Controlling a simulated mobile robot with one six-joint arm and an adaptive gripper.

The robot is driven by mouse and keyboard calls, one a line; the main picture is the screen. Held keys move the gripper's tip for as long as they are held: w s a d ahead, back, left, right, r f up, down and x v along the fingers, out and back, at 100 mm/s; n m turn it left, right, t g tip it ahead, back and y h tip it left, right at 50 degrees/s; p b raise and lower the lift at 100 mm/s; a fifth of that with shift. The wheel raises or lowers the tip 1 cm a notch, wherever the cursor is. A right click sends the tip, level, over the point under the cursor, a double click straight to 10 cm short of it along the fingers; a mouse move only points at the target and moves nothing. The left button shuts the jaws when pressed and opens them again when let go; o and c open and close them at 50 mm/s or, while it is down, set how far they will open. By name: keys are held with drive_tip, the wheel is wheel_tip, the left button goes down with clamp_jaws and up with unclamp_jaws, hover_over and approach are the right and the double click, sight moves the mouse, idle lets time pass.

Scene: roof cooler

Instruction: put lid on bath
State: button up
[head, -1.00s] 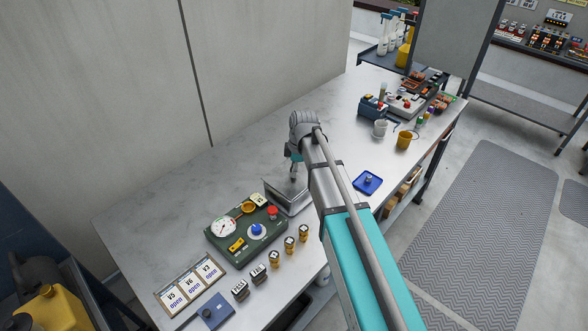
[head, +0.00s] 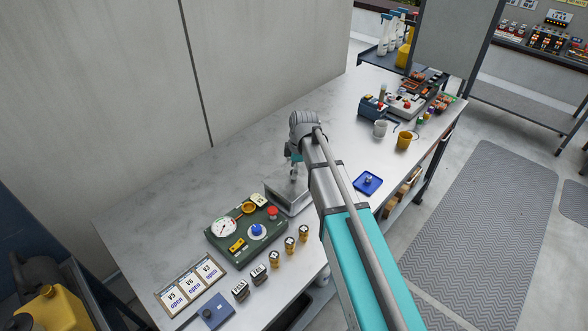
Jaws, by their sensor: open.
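A grey metal, box-like bath (head: 291,207) stands on the bench beside the green control panel. My arm hides its right part. A flat metal surface at its top may be its lid, but I cannot tell the two apart. My gripper (head: 293,177) points down over this metal piece, with its fingers close to the top. The fingers are small and partly hidden, and the jaws are open. I cannot tell whether they touch the metal.
The green panel (head: 228,245) with dial and knobs is left of the bath. Small batteries (head: 289,244) stand in front. A blue tray (head: 361,188) with a small item lies to the right. Bench space behind the panel is clear.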

sight(302, 180)
wheel_tip(302, 180, up, 13)
drive_tip(key=d+p, duration=0.1)
drive_tip(key=p, duration=1.1)
drive_tip(key=shift+d+f, duration=0.15)
drive_tip(key=shift+d, duration=0.25)
idle(0.3)
drive_tip(key=s+d+m+h, duration=0.1)
drive_tip(key=s+d+m, duration=0.5)
drive_tip(key=s+m, duration=0.3)
drive_tip(key=s+d+m, duration=0.7)
drive_tip(key=s+m, duration=0.2)
drive_tip(key=shift+s+h, duration=0.35)
drive_tip(key=shift+h, duration=0.05)
drive_tip(key=shift+f, duration=0.1)
wheel_tip(302, 180, down, 8)
drive_tip(key=b, duration=0.8)
drive_tip(key=shift+f, duration=0.25)
